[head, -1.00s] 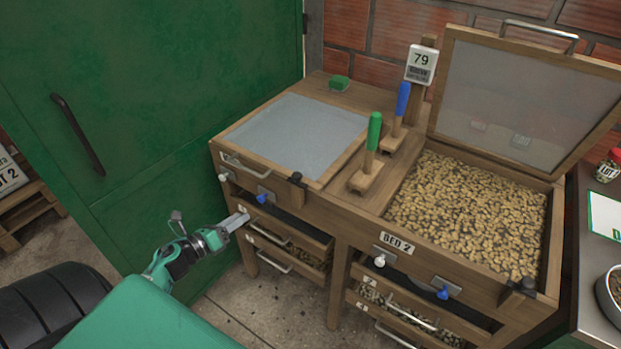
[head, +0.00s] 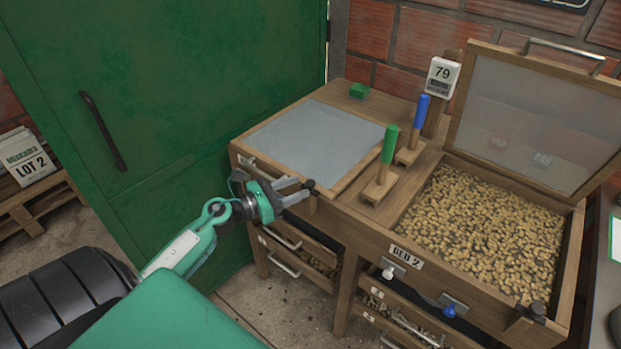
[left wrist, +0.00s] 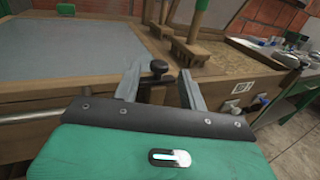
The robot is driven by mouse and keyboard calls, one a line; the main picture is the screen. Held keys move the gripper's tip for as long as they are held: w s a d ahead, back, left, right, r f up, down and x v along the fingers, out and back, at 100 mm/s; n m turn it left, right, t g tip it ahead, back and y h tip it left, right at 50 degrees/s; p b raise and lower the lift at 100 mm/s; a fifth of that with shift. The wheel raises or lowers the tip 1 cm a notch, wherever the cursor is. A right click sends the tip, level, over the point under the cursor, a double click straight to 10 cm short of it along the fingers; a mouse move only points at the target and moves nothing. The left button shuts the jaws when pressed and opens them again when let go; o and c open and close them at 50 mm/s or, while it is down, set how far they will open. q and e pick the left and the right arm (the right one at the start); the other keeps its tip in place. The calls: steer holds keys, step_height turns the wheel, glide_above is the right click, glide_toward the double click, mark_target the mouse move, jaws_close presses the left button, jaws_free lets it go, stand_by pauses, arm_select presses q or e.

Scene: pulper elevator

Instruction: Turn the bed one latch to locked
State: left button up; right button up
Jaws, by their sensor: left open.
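The bed one latch is a small black turn knob at the front right corner of the closed, mesh-covered bed one lid (head: 318,140). In the head view the latch (head: 310,185) shows just past my left gripper's fingertips. I cannot tell whether a finger touches the latch. My right gripper is not in view.
Bed two (head: 479,225) stands open on the right, full of beans, its lid (head: 538,120) raised. A green-handled tool (head: 389,150) and a blue-handled tool (head: 419,115) stand between the beds. A green door (head: 180,100) is on the left; drawers (head: 290,262) hang below.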

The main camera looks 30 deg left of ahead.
mark_target(306, 184)
arm_select(q)
steer(key=p+x, duration=0.1)
steer(key=x, duration=0.3)
steer(key=shift+w, duration=0.15)
steer(key=shift+w+d, duration=0.2)
steer(key=shift+w, duration=0.05)
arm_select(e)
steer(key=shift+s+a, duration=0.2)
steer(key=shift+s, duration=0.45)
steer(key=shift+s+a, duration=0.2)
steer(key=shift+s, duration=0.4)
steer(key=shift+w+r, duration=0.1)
